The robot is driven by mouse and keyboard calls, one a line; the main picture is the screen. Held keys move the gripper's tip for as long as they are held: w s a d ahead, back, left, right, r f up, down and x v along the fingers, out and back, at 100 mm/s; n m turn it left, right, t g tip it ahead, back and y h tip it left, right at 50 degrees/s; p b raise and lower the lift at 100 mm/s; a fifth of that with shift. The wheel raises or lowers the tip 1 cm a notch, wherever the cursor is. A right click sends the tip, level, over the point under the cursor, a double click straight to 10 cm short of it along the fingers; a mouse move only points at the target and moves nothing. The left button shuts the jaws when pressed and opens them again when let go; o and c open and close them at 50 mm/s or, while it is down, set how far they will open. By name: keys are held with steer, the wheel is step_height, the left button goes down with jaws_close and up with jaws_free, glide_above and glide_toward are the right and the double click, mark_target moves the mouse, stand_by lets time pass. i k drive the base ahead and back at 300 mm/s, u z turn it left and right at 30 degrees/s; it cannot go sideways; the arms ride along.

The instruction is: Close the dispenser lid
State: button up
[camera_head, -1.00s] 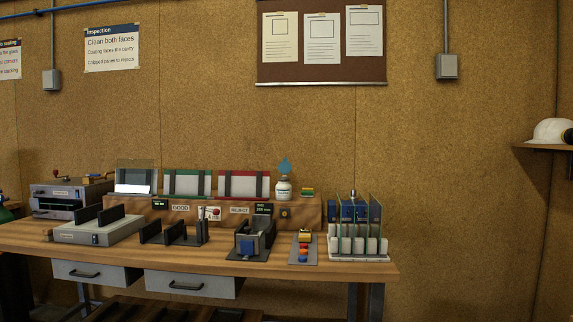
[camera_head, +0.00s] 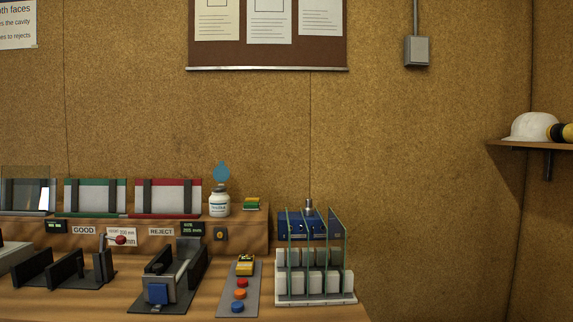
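A small white bottle (camera_head: 219,206) with a dark label stands upright on the raised wooden shelf at the back of the bench; it looks like the dispenser. A blue drop-shaped piece (camera_head: 221,173) stands up right above its neck. I cannot tell whether this piece is the raised lid, and the hinge is too small to make out. My gripper is not in view.
A yellow-and-green sponge (camera_head: 251,203) lies right of the bottle. Red-framed (camera_head: 168,212) and green-framed racks stand to its left. A rack with upright glass panes (camera_head: 316,285), a button strip (camera_head: 239,303) and a blue-block fixture (camera_head: 158,293) stand in front.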

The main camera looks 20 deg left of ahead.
mark_target(221, 174)
steer(key=z, duration=0.05)
steer(key=i, duration=0.85)
steer(key=u, duration=1.1)
steer(key=i, duration=0.75)
steer(key=u, duration=3.1)
steer(key=i, duration=1.6)
steer(key=z, duration=2.75)
